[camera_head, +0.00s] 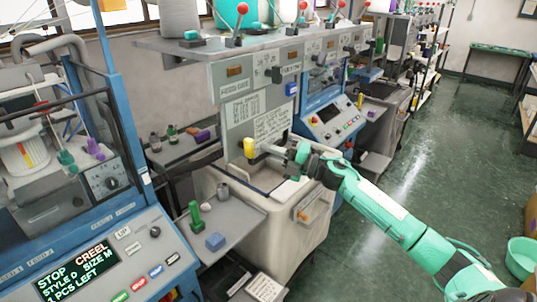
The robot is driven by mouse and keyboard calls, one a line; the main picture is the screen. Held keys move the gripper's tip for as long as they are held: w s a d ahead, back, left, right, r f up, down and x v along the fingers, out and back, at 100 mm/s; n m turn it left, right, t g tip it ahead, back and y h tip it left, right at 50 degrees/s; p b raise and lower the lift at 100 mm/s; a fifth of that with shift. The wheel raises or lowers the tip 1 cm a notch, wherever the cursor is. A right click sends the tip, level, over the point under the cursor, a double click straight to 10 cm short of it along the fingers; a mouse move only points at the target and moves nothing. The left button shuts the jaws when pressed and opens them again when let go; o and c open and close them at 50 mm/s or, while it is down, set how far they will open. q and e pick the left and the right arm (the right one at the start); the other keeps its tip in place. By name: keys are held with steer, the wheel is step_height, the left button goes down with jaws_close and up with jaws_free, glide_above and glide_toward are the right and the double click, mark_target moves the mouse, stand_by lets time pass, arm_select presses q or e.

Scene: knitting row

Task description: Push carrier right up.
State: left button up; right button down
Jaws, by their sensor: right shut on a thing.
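My right arm comes in from the lower right and reaches to the middle of the picture. Its gripper (262,151) is shut on a small yellow handle (249,147) in front of the grey machine panel (259,115). The handle stands just below the panel's printed white sheets. I take it for the carrier's handle, but the rest of the carrier is too small or hidden to tell. My left gripper is not in view.
A pale bin (262,225) stands below the handle. A grey side shelf (228,232) holds a green peg (196,218) and a blue block (215,241). A blue control console (100,262) fills the lower left.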

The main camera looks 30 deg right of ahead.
steer(key=shift+d+r, duration=0.1)
steer(key=shift+r, duration=0.4)
steer(key=c, duration=1.4)
jaws_free()
steer(key=shift+f, duration=0.1)
steer(key=shift+s+d+f+b, duration=0.2)
steer(key=shift+s+f+b, duration=0.05)
steer(key=shift+f+b, duration=0.1)
steer(key=b+v, duration=0.6)
steer(key=v, duration=0.7)
steer(key=shift+r, duration=0.15)
